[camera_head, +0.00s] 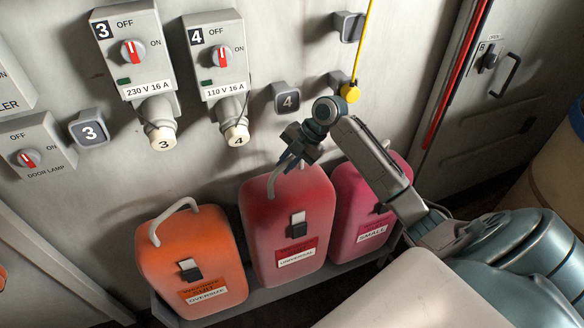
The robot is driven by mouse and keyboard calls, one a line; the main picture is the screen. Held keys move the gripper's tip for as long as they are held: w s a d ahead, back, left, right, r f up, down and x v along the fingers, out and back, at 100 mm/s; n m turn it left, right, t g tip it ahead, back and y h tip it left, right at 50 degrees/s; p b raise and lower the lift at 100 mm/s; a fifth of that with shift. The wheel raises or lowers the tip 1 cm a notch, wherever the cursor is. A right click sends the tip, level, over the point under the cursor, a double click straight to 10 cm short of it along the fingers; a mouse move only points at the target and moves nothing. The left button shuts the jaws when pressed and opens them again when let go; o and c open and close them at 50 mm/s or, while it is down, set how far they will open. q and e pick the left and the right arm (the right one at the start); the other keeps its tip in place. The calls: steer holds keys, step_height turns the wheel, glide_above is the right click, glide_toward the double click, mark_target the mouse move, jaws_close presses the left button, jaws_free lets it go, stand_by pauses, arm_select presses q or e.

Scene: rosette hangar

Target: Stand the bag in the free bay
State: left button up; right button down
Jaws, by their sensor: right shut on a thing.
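Three bags are in a row at a low grey rack (280,294) against the wall. The orange bag (205,245) on the left is labelled oversize and has a pale handle. The red bag (289,215) in the middle is labelled universal. The magenta bag (350,215) on the right is labelled small and is partly hidden by my right arm. My right gripper (291,160) is shut on the handle at the top of the red bag. The red bag is upright between the other two. I cannot tell whether its base touches the rack floor. My left gripper is not in view.
Switch boxes 3 (133,50) and 4 (214,55) with plugs hang on the wall above the bags. A yellow cord (361,45) hangs beside my right wrist. A grey door panel (500,110) and a tan drum (560,165) are at the right.

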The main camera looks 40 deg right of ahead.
mark_target(284, 179)
steer(key=shift+w+r, duration=0.45)
steer(key=shift+w, duration=0.25)
steer(key=shift+f+p, duration=0.75)
steer(key=shift+f, duration=0.85)
step_height(284, 179, down, 2)
steer(key=shift+f+p, duration=0.15)
steer(key=shift+p, duration=0.45)
steer(key=shift+w+d+f+p, duration=0.1)
steer(key=shift+f+p, duration=0.4)
steer(key=shift+f, duration=0.2)
steer(key=c, duration=1.8)
jaws_free()
steer(key=shift+s+f, duration=0.25)
steer(key=shift+f, duration=0.25)
steer(key=o, duration=0.4)
steer(key=shift+o, duration=0.2)
steer(key=shift+s+r, duration=0.15)
